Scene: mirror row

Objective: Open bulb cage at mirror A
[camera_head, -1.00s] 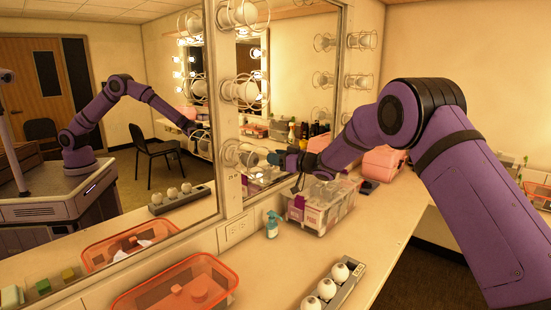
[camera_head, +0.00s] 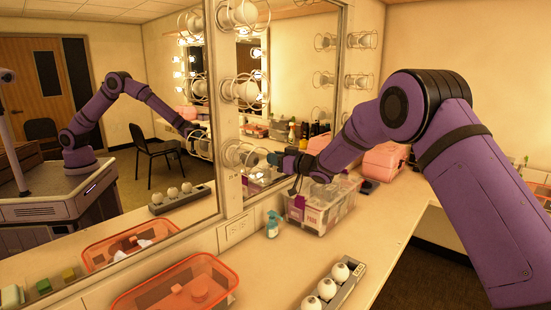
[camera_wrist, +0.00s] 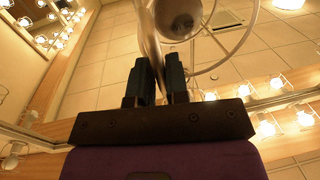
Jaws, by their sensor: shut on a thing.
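The lowest wire bulb cage (camera_head: 229,153) in the column on the mirror frame surrounds a pale, unlit bulb. My gripper (camera_head: 274,159) reaches it from the right, at the cage's outer side. In the wrist view the two dark fingers (camera_wrist: 158,78) are closed on a part of the cage. The cage's wire ring (camera_wrist: 247,38) curves above and right of the fingers, with the bulb (camera_wrist: 180,16) inside. The exact wire between the fingertips is hard to make out, and I cannot tell how far the cage stands open.
More caged bulbs (camera_head: 243,90) sit above on the same frame. Below are a clear bin of boxes (camera_head: 335,217), a teal spray bottle (camera_head: 272,225), an orange tray (camera_head: 150,309) and a grey holder of white bulbs (camera_head: 345,289). The counter between tray and holder is bare.

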